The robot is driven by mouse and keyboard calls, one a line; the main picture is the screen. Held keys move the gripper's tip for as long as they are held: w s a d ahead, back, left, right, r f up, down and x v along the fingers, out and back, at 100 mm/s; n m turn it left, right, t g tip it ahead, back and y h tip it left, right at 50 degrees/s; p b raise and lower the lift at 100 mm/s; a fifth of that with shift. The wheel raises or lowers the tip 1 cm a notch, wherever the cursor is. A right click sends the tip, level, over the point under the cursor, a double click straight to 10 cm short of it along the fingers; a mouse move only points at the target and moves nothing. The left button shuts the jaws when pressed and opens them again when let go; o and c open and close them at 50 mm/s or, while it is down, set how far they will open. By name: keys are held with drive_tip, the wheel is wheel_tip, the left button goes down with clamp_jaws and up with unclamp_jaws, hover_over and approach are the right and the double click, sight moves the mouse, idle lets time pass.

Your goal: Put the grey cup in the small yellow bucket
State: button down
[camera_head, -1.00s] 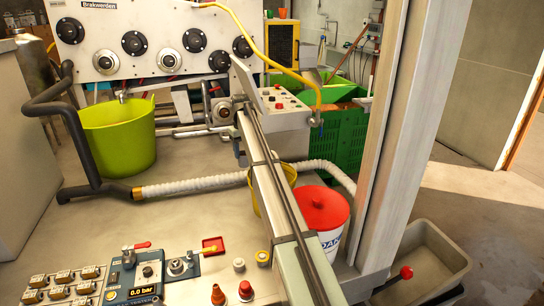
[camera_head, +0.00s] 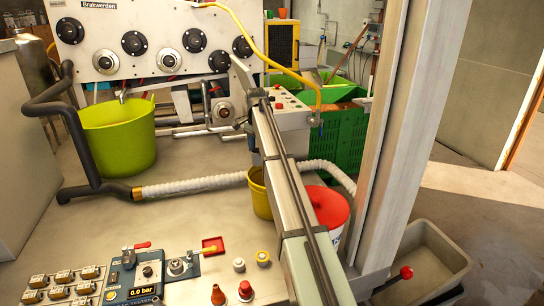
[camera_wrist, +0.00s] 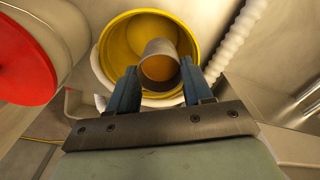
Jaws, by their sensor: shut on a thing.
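The small yellow bucket (camera_wrist: 113,40) lies below my gripper in the wrist view. In the wrist view the cup appears within the bucket's rim outline, and a yellow-orange colour shows inside the cup. I cannot tell whether the cup is above the rim or down inside.
A white bucket with a red lid (camera_head: 327,207) stands close to the right of the yellow bucket. A white ribbed hose (camera_head: 195,185) runs behind it. A large lime tub (camera_head: 118,140) stands at left, and a control panel (camera_head: 136,277) lies in front.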

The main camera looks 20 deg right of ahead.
sight(257, 161)
drive_tip(key=m, duration=0.5)
drive_tip(key=shift+s, duration=0.25)
drive_tip(key=shift+f+m, duration=0.25)
drive_tip(key=shift+m, duration=0.25)
wheel_tip(257, 161, down, 18)
drive_tip(key=shift+r, duration=0.2)
drive_tip(key=shift+f, duration=0.55)
drive_tip(key=shift+c, duration=2.3)
unclamp_jaws()
drive_tip(key=shift+r, duration=0.1)
wheel_tip(257, 161, up, 13)
drive_tip(key=shift+a, duration=0.1)
